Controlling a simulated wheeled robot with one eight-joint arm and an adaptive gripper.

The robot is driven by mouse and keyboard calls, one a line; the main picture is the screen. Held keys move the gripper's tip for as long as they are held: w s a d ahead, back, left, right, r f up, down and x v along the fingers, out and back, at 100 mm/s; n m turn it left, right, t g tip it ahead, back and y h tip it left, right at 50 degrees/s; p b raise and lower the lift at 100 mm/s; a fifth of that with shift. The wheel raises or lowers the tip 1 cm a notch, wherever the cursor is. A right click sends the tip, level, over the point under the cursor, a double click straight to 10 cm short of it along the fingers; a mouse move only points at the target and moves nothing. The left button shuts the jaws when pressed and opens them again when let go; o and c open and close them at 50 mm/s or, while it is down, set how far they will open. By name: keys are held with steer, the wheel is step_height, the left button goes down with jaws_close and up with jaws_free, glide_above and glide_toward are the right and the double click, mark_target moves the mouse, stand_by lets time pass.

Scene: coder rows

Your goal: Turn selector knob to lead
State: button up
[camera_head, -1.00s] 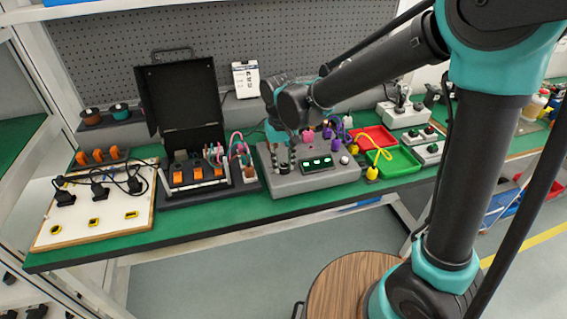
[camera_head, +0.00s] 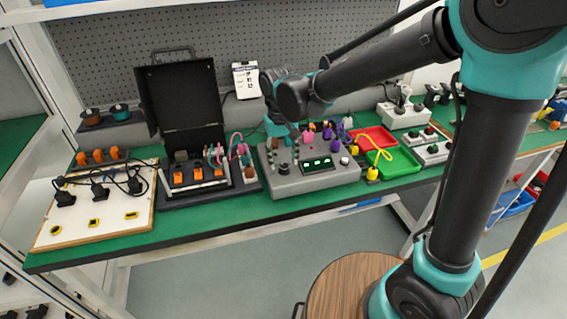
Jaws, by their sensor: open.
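A grey control box (camera_head: 320,181) with a lit green display (camera_head: 317,164) stands on the bench in the middle of the view. A black selector knob (camera_head: 283,168) sits on its left front part; its pointing direction is too small to read. My gripper (camera_head: 284,143) is above the back left of the box, behind and above the knob, and appears apart from it. It is open and looks empty. Its fingers are small and partly lost against the dark parts on the box.
An open black case (camera_head: 185,105) with orange switches stands left of the box. A white board (camera_head: 95,212) with black plugs lies further left. Red (camera_head: 372,140) and green (camera_head: 394,162) trays are to the right. Pink, purple and yellow plugs crowd the box's back and right.

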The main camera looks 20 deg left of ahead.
mark_target(282, 166)
step_height(282, 166, up, 10)
steer(key=shift+s+a, duration=0.15)
steer(key=shift+a, duration=0.1)
stand_by(0.3)
steer(key=w+d+f+m+t, duration=0.1)
steer(key=d+f, duration=0.2)
steer(key=d, duration=0.4)
steer(key=w+d+f+m+y, duration=0.1)
steer(key=d+f, duration=0.1)
steer(key=d, duration=0.5)
steer(key=w+d+f+m+t, duration=0.1)
steer(key=w+d+f, duration=0.15)
steer(key=d, duration=0.45)
steer(key=s+d+f+m+t, duration=0.1)
steer(key=s+d+f, duration=0.3)
steer(key=d, duration=0.4)
steer(key=s+d+f+m, duration=0.2)
steer(key=s+d+f, duration=0.3)
steer(key=d, duration=0.3)
steer(key=shift+d+t, duration=0.3)
steer(key=shift+t, duration=0.1)
steer(key=shift+w, duration=0.1)
